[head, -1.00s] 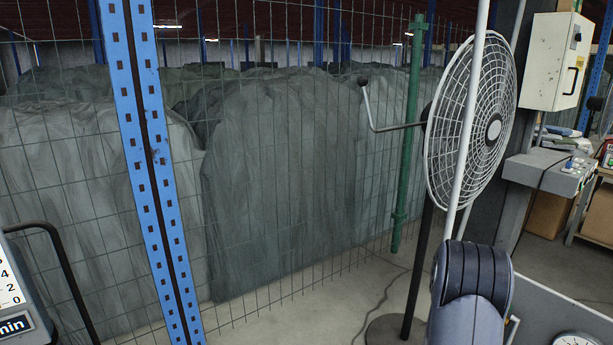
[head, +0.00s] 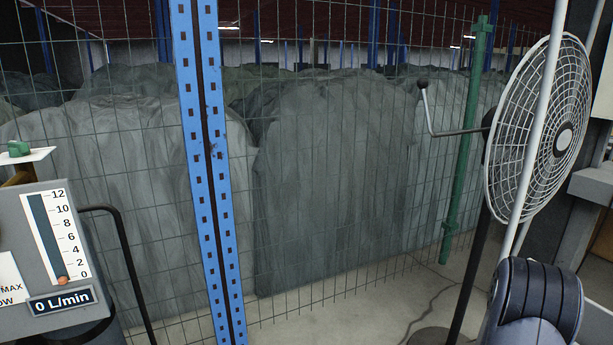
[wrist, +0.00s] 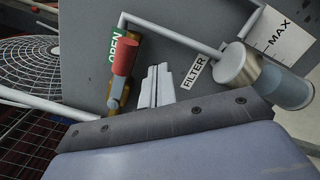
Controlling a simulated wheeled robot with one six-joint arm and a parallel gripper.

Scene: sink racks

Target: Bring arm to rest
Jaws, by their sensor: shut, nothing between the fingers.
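My gripper (wrist: 157,85) shows in the wrist view with its two pale fingers together and nothing between them. It points toward a grey panel (wrist: 185,35), and I cannot tell the gap to it. Part of my own arm (head: 535,300) shows at the lower right of the head view; my gripper is outside that view.
The panel bears a red-handled valve (wrist: 124,58) by an OPEN label and a filter (wrist: 237,66) with a clear bowl. In the head view stand a gauge panel (head: 20,230) reading 0 L/min, a blue post (head: 205,150) and a fan (head: 540,130).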

